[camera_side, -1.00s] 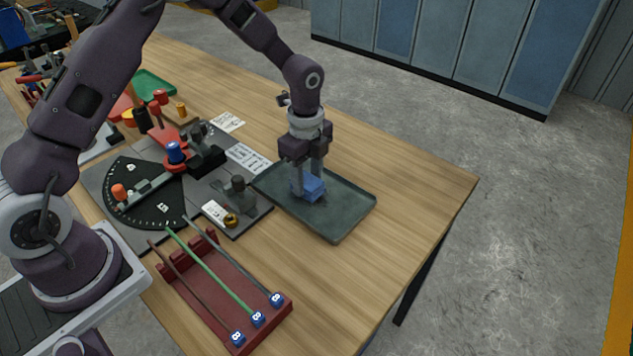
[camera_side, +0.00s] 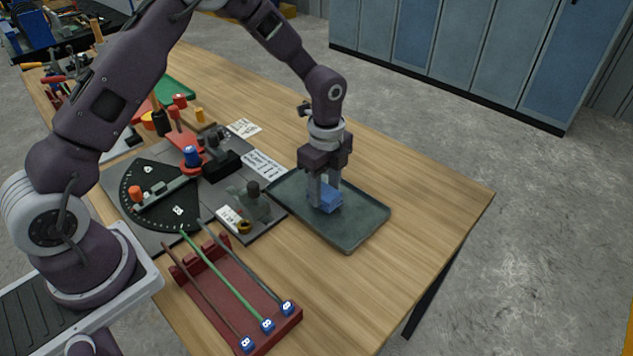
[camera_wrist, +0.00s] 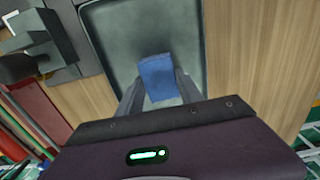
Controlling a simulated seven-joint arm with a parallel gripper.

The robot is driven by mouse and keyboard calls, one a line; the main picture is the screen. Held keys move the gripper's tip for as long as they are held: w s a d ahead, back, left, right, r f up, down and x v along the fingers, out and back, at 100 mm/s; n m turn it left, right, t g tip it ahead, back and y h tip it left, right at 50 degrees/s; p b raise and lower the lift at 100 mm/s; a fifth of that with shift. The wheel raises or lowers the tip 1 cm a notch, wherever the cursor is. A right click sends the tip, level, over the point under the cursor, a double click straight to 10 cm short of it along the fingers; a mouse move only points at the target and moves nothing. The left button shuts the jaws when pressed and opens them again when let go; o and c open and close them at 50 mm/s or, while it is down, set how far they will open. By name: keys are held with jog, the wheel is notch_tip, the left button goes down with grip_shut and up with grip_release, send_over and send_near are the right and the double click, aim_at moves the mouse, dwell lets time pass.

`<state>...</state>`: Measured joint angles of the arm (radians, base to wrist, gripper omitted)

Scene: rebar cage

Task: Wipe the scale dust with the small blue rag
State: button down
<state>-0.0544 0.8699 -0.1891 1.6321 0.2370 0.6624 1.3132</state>
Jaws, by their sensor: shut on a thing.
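The small blue rag (camera_side: 329,201) is between the fingers of my gripper (camera_side: 322,200), low over the dark grey-green tray (camera_side: 358,228). In the wrist view the rag (camera_wrist: 157,78) shows as a blue block between the two fingertips of my gripper (camera_wrist: 158,88), against the tray floor (camera_wrist: 120,40). My gripper is shut on it and points down. The rag seems to touch the tray floor, but I cannot tell for sure. The tray floor looks mottled with darker and lighter patches in the wrist view; I cannot pick out the scale dust clearly.
A red rack (camera_side: 228,290) with several rods, one green, stands in front of the tray. A bending plate with a black dial (camera_side: 160,205) and grey posts (camera_side: 252,200) lies left of the tray. Bare wood (camera_side: 430,200) is free to the right.

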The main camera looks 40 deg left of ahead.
aim_at(344, 218)
jog(key=shift+d, duration=3.1)
jog(key=shift+s+d, duration=0.15)
jog(key=shift+s, duration=0.15)
jog(key=shift+a, duration=5.65)
jog(key=shift+d, duration=5.5)
jog(key=shift+d+r, duration=0.1)
jog(key=shift+d, duration=0.05)
notch_tip(344, 218, up, 8)
